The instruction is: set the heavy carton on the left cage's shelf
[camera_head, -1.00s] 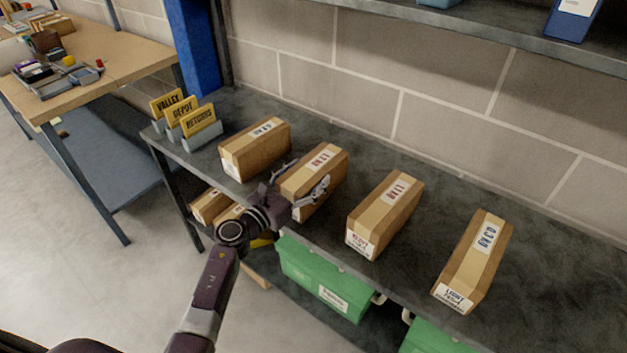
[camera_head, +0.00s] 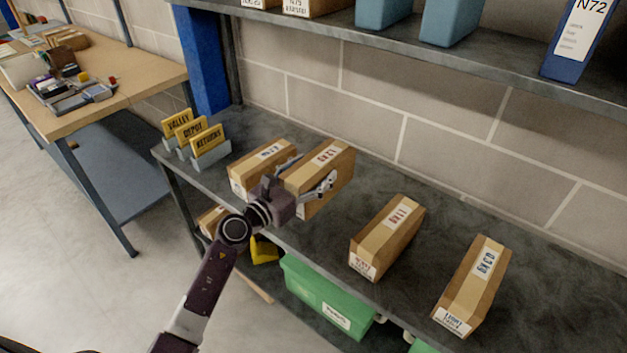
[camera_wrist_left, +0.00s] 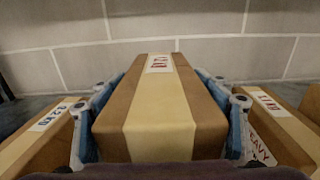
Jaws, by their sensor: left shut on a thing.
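My left gripper (camera_head: 308,173) is shut on a brown taped carton (camera_head: 328,170) with a red top label. Its fingers lie along both long sides, and the carton appears slightly above the grey shelf. It fills the middle of the left wrist view (camera_wrist_left: 160,110); its end label is hidden. Another red-labelled carton (camera_head: 388,238) stands to its right; its end label reads "HEAVY" in the wrist view (camera_wrist_left: 285,125). A blue-labelled carton (camera_head: 258,168) is close on the left. A far-right carton (camera_head: 472,287) is marked "LIGHT". No cage is visible, nor my right gripper.
Yellow signs VALLEY, DEPOT and RETURNS (camera_head: 207,143) stand at the shelf's left end. An upper shelf (camera_head: 450,55) with bins and a blue binder overhangs the back. A green crate (camera_head: 325,298) is below. A wooden workbench (camera_head: 110,95) stands at left.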

